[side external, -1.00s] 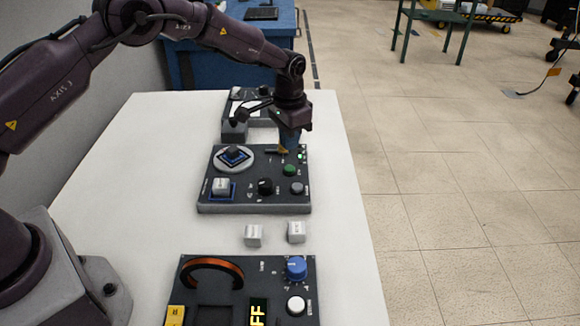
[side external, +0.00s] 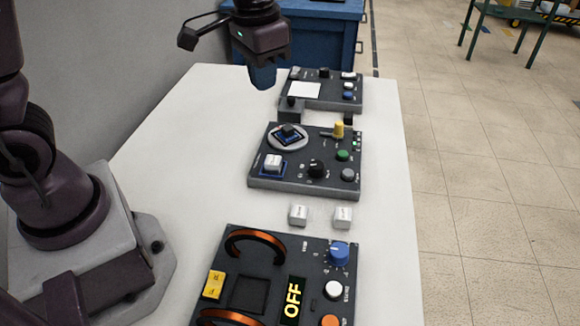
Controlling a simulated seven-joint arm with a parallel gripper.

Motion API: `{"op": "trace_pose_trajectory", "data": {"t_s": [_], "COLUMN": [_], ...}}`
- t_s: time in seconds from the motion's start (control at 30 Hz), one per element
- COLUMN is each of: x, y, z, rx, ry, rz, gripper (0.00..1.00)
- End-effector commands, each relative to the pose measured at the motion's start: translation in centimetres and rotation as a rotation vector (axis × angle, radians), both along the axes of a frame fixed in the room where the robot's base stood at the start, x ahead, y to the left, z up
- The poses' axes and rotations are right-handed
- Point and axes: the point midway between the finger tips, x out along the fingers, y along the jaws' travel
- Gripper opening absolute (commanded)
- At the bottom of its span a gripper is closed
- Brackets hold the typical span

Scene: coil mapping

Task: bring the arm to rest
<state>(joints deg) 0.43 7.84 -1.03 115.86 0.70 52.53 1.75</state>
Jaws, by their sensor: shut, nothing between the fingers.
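My gripper (side external: 263,78) hangs in the air at the top of the side external view, above the far left part of the white table. Its blue fingers point down and are shut with nothing between them. It touches none of the panels. The middle panel (side external: 262,184) stands to the right of and nearer than the gripper, with a round dial plate, a yellow knob (side external: 338,129), a green button (side external: 342,155) and a black knob (side external: 316,168). A white block (side external: 273,162) sits on its blue-edged square.
A far panel (side external: 325,97) with a white screen stands behind. Two white blocks (side external: 298,214) (side external: 343,217) lie between the middle panel and the near coil panel (side external: 262,251), whose display reads OFF. The table's left side (side external: 190,130) is clear.

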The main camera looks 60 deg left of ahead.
Motion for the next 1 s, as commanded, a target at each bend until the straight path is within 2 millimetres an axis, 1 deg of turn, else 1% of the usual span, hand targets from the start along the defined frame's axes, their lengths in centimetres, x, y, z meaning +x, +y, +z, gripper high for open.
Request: {"op": "trace_pose_trajectory", "data": {"t_s": [0.03, 0.1, 0.17, 0.2, 0.3, 0.43, 0.53, 0.7, 1.0], "x": [-1.8, -4.2, -6.2, -7.6, -10.6, -13.3, -14.4, -14.8, -14.8], "y": [0.1, 0.3, 0.4, 0.4, 0.5, 0.6, 0.7, 0.7, 0.7], "z": [1.4, 2.6, 3.5, 4.0, 5.0, 5.9, 6.7, 8.0, 8.1], "rx": [-0.002, -0.004, -0.006, -0.008, -0.013, -0.019, -0.021, -0.024, -0.024], "ry": [-0.033, -0.072, -0.107, -0.132, -0.2, -0.288, -0.351, -0.422, -0.423], "rz": [0.012, 0.024, 0.035, 0.041, 0.052, 0.058, 0.06, 0.06, 0.06], "gripper": [0.0, 0.0, 0.0, 0.0, 0.0, 0.0, 0.0, 0.0, 0.0]}}
